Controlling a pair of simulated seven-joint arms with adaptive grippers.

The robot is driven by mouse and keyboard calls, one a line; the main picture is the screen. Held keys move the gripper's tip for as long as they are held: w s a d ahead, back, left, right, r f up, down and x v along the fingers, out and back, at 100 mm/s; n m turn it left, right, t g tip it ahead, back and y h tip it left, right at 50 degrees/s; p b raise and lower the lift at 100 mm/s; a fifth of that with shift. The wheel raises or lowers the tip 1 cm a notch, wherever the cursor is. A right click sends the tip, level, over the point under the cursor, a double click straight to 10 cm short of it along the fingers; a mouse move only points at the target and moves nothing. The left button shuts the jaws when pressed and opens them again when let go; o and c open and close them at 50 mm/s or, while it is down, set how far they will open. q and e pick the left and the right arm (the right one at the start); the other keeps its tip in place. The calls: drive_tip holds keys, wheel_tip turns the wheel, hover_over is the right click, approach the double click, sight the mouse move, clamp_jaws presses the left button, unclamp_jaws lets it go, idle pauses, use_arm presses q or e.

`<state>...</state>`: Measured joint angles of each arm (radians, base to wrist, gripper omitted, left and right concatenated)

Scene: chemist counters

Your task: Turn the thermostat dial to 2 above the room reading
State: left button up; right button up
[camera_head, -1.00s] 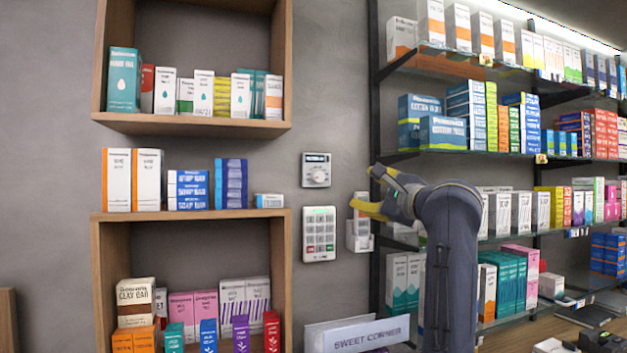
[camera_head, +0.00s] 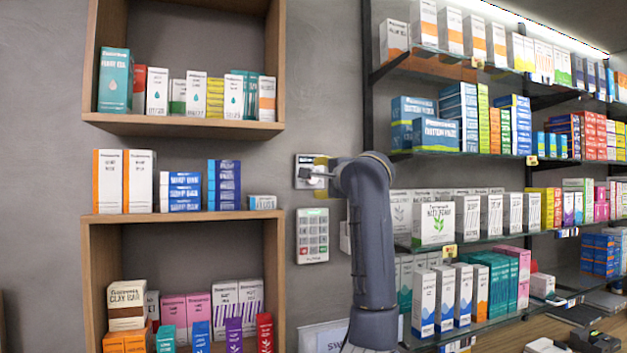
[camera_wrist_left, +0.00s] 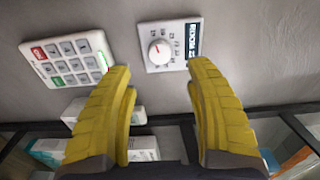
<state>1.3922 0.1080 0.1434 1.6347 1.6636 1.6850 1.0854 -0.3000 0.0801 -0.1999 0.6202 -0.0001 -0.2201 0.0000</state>
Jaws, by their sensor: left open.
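The thermostat (camera_head: 302,160) is a white plate on the grey wall, partly hidden by my left gripper in the head view. In the left wrist view, its plate (camera_wrist_left: 144,35) bears a round white dial (camera_wrist_left: 160,52) with a red pointer mark and printed figures around it. A dark display (camera_wrist_left: 193,38) with light lettering sits along one side, too small to read surely. My left gripper (camera_wrist_left: 160,72) has yellow fingers, open and empty. The dial shows beyond the gap between the fingertips, with no visible contact. My right gripper is not in view.
A white keypad (camera_head: 312,236) is on the wall just below the thermostat. A wooden shelf unit (camera_head: 183,217) with boxes stands left, and glass shelves (camera_head: 480,238) full of boxes stand right.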

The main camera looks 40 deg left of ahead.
sight(313, 178)
use_arm(q)
drive_tip(key=x, duration=0.7)
drive_tip(key=shift+a, duration=0.2)
drive_tip(key=shift+o, duration=0.3)
clamp_jaws()
